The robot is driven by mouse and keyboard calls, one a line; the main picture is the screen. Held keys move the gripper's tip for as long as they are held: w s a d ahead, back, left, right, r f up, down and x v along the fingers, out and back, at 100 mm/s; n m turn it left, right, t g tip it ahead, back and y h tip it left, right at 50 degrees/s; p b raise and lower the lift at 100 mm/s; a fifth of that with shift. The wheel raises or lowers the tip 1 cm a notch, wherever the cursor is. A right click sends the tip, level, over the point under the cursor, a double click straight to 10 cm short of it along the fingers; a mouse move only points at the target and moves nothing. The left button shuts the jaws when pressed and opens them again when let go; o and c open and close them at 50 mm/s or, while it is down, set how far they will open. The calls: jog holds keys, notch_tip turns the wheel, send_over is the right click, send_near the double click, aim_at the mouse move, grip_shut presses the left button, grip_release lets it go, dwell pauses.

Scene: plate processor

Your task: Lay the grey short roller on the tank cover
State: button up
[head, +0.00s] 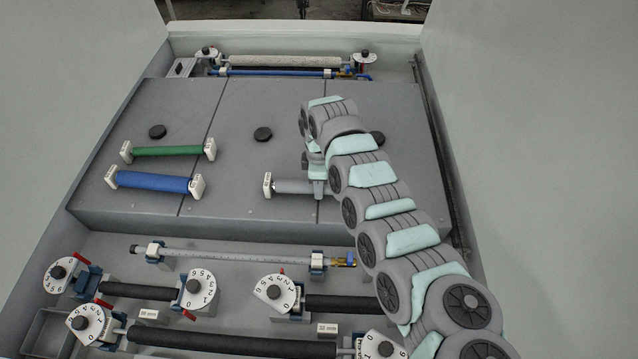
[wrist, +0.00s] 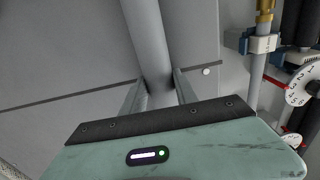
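The grey short roller (head: 292,187) lies level at the tank cover's front right part, in line with the other rollers there. Its white left end block (head: 267,185) shows; its right part is hidden by my gripper and arm. It appears to rest on the tank cover (head: 240,210), though a small gap cannot be ruled out. My gripper (head: 318,188) points down over the roller. In the wrist view the fingers of my gripper (wrist: 160,90) straddle the grey roller (wrist: 152,45), one on each side and very close. Whether they press on it cannot be told.
A green roller (head: 168,151) and a blue roller (head: 152,182) lie on the cover's left part. Black knobs (head: 263,134) stand on the cover. Racks with dark rollers (head: 230,342) and numbered dials (head: 201,289) fill the front.

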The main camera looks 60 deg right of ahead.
jog(key=o, duration=0.5)
jog(key=shift+c, duration=0.2)
notch_tip(320, 180, up, 12)
jog(key=b, duration=0.1)
jog(key=shift+r+b, duration=0.2)
jog(key=shift+b, duration=0.15)
